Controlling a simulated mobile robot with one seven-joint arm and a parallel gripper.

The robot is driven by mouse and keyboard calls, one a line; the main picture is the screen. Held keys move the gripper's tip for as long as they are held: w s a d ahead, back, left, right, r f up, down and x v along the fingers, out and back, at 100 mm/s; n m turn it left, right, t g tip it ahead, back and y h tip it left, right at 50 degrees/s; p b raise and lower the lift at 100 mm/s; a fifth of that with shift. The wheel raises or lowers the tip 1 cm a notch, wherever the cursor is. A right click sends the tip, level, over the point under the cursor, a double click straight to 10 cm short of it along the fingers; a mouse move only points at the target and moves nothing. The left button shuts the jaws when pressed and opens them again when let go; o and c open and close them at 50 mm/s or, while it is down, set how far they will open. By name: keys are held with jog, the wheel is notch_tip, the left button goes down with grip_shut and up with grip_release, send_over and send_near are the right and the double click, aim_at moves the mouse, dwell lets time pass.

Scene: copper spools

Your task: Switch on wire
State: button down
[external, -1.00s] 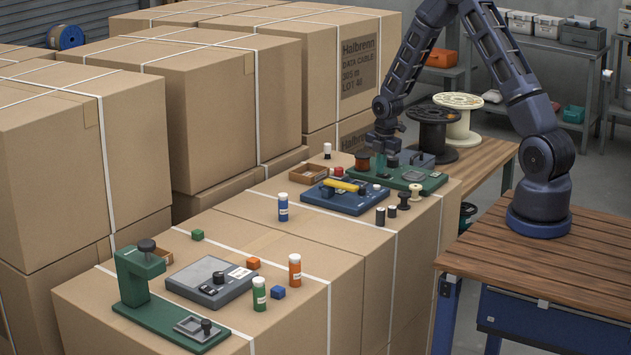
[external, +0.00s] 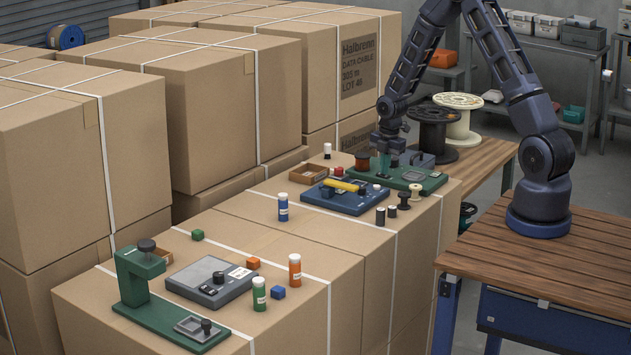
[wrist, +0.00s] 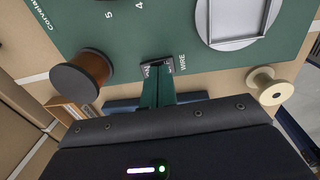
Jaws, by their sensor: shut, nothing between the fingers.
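A green device board (external: 430,181) stands at the far end of the near boxes. In the wrist view its face (wrist: 120,30) carries the printed words WIRE and the numbers 4 and 5. A small dark switch (wrist: 157,67) sits beside the WIRE label. My gripper (wrist: 158,82) is shut and empty, with its green fingertips right at the switch; they partly hide it, and I cannot tell its position. In the external view my gripper (external: 382,168) is low over the left part of the board.
A copper spool (wrist: 83,74) and a cream spool (wrist: 268,87) flank my fingers. A round plate with a square tray (wrist: 238,18) is on the board. A blue device (external: 345,199) with a yellow bar and several small spools (external: 404,201) stand nearby.

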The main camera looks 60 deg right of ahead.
aim_at(386, 176)
notch_tip(386, 176, up, 14)
jog(key=s, duration=0.2)
jog(key=shift+f, duration=0.15)
dwell(0.5)
jog(key=shift+w+t, duration=0.3)
jog(key=shift+w, duration=0.4)
jog(key=f, duration=0.4)
jog(key=w+f, duration=0.1)
jog(key=f, duration=0.4)
jog(key=w+f, duration=0.1)
jog(key=f, duration=0.3)
jog(key=shift+f, duration=0.35)
jog(key=shift+f, duration=0.1)
